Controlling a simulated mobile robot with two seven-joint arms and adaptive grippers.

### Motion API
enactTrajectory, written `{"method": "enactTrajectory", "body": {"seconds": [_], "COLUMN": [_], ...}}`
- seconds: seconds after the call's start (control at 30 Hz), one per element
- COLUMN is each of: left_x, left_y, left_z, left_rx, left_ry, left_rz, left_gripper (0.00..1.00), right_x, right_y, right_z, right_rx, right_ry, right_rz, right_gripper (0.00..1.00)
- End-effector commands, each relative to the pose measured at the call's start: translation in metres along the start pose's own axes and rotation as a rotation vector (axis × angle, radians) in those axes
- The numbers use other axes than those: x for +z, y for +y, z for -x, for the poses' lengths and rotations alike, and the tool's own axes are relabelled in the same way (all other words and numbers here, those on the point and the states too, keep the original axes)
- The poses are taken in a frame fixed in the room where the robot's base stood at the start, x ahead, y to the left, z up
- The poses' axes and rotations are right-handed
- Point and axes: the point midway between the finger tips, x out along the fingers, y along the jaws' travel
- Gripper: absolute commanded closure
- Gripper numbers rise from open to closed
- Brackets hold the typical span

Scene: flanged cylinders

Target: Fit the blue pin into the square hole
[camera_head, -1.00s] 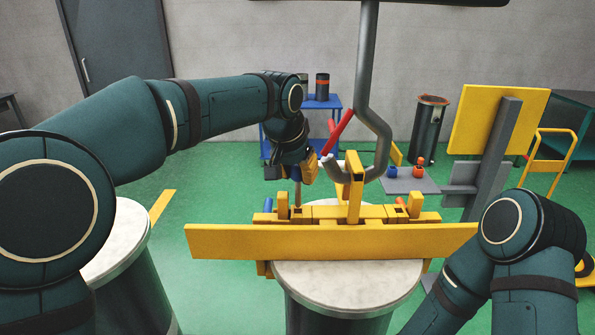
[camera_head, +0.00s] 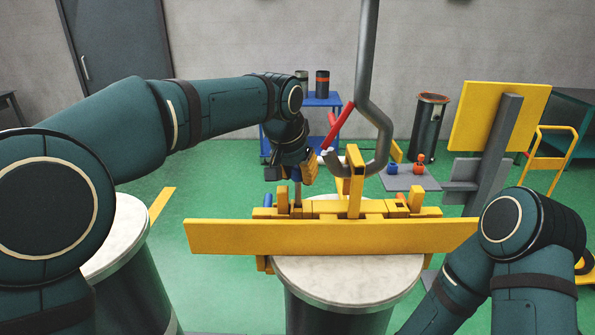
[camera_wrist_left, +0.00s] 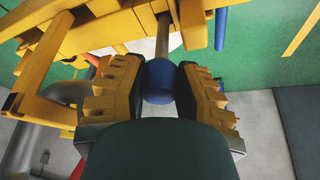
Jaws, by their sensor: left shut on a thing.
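My left gripper (camera_head: 297,178) is shut on the blue pin, above the left part of the yellow fixture (camera_head: 330,237). In the left wrist view the jaws (camera_wrist_left: 160,85) close on both sides of the pin's round blue head (camera_wrist_left: 160,82). Its thin metal shaft (camera_wrist_left: 162,35) runs from the head to the yellow fixture. In the head view the shaft (camera_head: 298,195) points down, near upright, and its lower end meets the fixture's top between yellow blocks. The square hole is not clearly visible at the tip, so I cannot tell how deep the shaft sits. My right gripper is out of view.
The fixture stands on a round pale-topped pedestal (camera_head: 350,285). A grey hook (camera_head: 370,100) with a red bar (camera_head: 338,125) hangs close to the gripper's right. A blue cylinder (camera_head: 268,200) is at the fixture's left end. A grey tray (camera_head: 410,180) holds small blue and red pieces.

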Motion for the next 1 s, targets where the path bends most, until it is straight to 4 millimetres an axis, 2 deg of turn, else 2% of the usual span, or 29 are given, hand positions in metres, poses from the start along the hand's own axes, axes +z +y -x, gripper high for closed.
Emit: {"method": "enactTrajectory", "body": {"seconds": [1.0], "left_x": [0.007], "left_y": [0.000], "left_z": [-0.018], "left_rx": [0.000], "left_ry": [0.000], "left_rz": [0.000], "left_gripper": [1.00], "right_x": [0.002], "right_y": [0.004], "right_z": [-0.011], "right_rx": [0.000], "right_ry": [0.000], "right_rz": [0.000], "right_gripper": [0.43]}}
